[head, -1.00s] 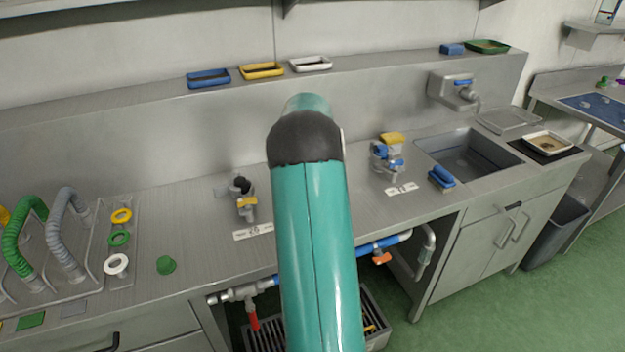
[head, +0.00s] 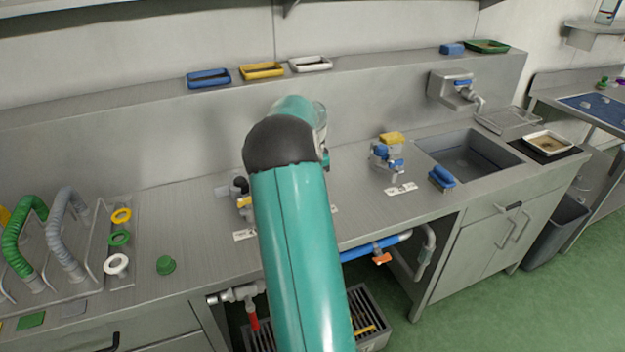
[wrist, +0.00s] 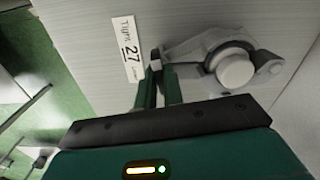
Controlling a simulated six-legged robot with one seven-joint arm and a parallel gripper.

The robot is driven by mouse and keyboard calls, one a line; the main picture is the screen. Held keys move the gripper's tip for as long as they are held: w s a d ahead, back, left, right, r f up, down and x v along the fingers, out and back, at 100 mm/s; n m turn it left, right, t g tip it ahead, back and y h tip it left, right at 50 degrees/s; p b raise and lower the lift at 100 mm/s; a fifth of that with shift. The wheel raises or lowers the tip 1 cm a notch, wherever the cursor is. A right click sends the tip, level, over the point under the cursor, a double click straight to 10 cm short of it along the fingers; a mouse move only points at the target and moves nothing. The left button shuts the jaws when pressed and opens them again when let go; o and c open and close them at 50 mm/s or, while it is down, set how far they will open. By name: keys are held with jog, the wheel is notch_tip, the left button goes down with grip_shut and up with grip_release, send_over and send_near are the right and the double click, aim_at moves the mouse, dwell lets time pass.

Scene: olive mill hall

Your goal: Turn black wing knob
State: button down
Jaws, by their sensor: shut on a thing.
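In the wrist view, the two teal fingers of my gripper (wrist: 157,88) are shut on a small dark piece (wrist: 156,62), which looks like the black wing knob. The fingers hide most of it. It sits beside a grey metal fitting (wrist: 195,47) with a dark ring and a white round cap (wrist: 235,70). A white label (wrist: 126,48) reading 27 lies on the counter to the left. In the head view, my arm hides the gripper and the held knob.
On the steel counter (head: 180,210), a valve with a yellow part (head: 243,201) is partly behind my arm. A blue-handled valve (head: 386,158) stands right of it, before the sink (head: 470,155). Hoses (head: 65,235) and rings stand at left. Trays (head: 262,70) line the ledge.

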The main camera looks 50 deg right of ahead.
jog(key=shift+m, duration=0.8)
jog(key=c, duration=1.5)
grip_release()
notch_tip(320, 180, up, 14)
jog(key=shift+f, duration=0.1)
